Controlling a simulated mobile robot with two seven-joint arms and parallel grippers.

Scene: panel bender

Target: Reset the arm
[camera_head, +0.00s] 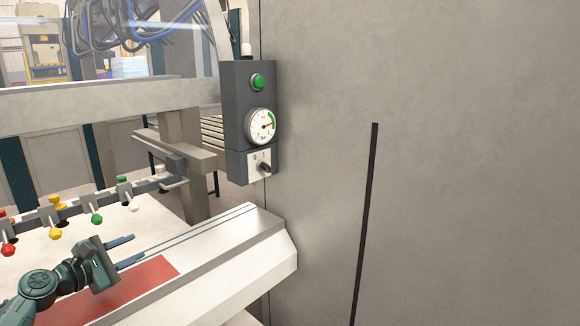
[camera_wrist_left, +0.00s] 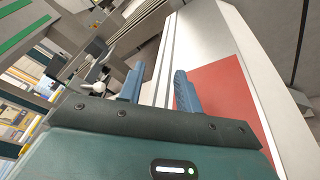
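My left gripper (camera_head: 128,250) comes in from the lower left in the head view, above the red patch on the white machine bed. Its two blue fingers point right and are apart with nothing between them. In the left wrist view the fingers (camera_wrist_left: 158,90) are also spread and empty, with the bed's grooved surface beyond them. My right gripper is not in view.
A dark control box (camera_head: 250,122) with a green button, a gauge and a black switch hangs at centre. A rail with coloured knobs (camera_head: 97,218) runs close behind my left gripper. The red patch (camera_head: 140,283) lies below. A large grey panel (camera_head: 450,160) fills the right side.

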